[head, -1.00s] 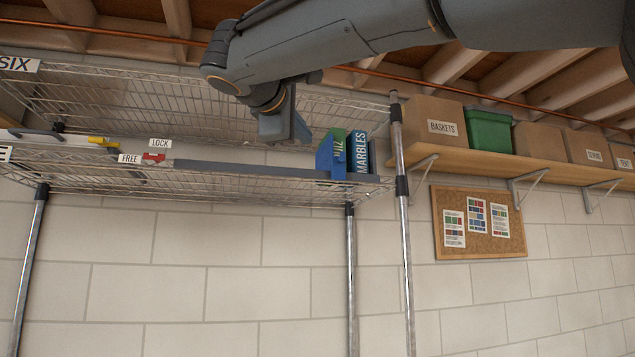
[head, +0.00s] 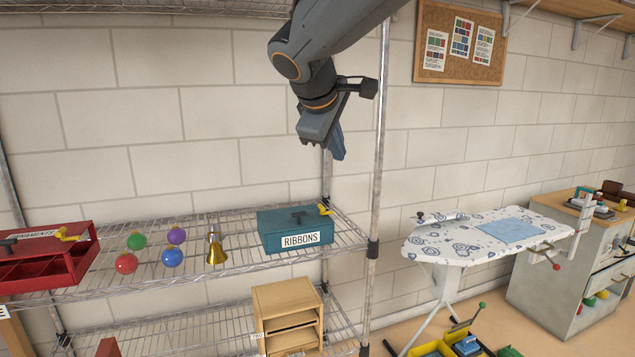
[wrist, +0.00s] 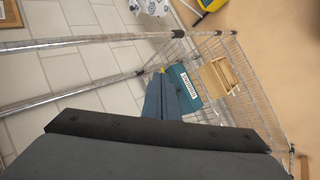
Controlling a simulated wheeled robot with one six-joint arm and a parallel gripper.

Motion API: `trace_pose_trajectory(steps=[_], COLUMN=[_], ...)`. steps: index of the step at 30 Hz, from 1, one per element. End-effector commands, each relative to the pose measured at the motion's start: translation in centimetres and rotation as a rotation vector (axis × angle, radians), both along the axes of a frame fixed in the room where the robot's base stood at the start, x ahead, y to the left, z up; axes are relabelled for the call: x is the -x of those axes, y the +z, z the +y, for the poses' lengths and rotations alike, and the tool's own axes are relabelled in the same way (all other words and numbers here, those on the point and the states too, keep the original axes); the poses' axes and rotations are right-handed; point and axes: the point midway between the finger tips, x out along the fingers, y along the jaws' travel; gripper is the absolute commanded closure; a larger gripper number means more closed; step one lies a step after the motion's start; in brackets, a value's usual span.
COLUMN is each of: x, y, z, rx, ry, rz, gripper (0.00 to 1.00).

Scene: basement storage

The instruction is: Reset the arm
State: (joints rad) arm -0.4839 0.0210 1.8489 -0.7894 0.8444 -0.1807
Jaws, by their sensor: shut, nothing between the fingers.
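My gripper (head: 337,143) hangs from my arm in the upper middle of the head view. It points downward, shut and empty. It is above the teal box labelled RIBBONS (head: 292,231) and apart from it, near the right chrome post of the wire shelf (head: 200,263). In the wrist view my gripper (wrist: 168,80) has its fingers together, with the RIBBONS box (wrist: 187,85) just beyond them.
Several coloured baubles (head: 171,257), a gold bell (head: 216,250) and a red divided box (head: 45,262) stand on the shelf. A wooden drawer unit (head: 286,312) is below. An ironing board (head: 485,238) and a cabinet (head: 560,262) stand to the right.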

Motion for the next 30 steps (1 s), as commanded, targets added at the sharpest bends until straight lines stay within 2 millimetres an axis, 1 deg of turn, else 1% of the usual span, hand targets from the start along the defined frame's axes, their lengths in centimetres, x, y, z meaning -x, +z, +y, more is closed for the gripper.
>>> trace_pose_trajectory(steps=[1,2,3,5,6,8,9,11,12,14,15,18,21,25,30], x=[0.9,1.5,2.4,4.0,5.2,7.3,8.8,11.3,13.0,15.7,17.4,21.2,23.8,25.4,25.5], y=[-3.2,-5.0,-7.4,-10.9,-13.1,-16.4,-18.5,-21.5,-23.4,-25.9,-27.4,-30.3,-32.0,-32.9,-33.1], z=[-1.8,-2.6,-3.8,-5.5,-6.5,-8.2,-9.2,-10.6,-11.6,-12.7,-13.3,-14.5,-15.1,-15.3,-15.3], rx=[-0.035,-0.062,-0.098,-0.155,-0.195,-0.255,-0.297,-0.362,-0.403,-0.467,-0.505,-0.586,-0.641,-0.673,-0.677], ry=[-0.045,-0.071,-0.110,-0.175,-0.220,-0.299,-0.354,-0.445,-0.510,-0.607,-0.672,-0.817,-0.921,-0.986,-0.993], rz=[0.053,0.082,0.120,0.175,0.210,0.261,0.292,0.337,0.365,0.400,0.417,0.451,0.468,0.475,0.475], gripper=[1.00,1.00,1.00,1.00,1.00,1.00,1.00,1.00,1.00,1.00,1.00,1.00,1.00,1.00,1.00])
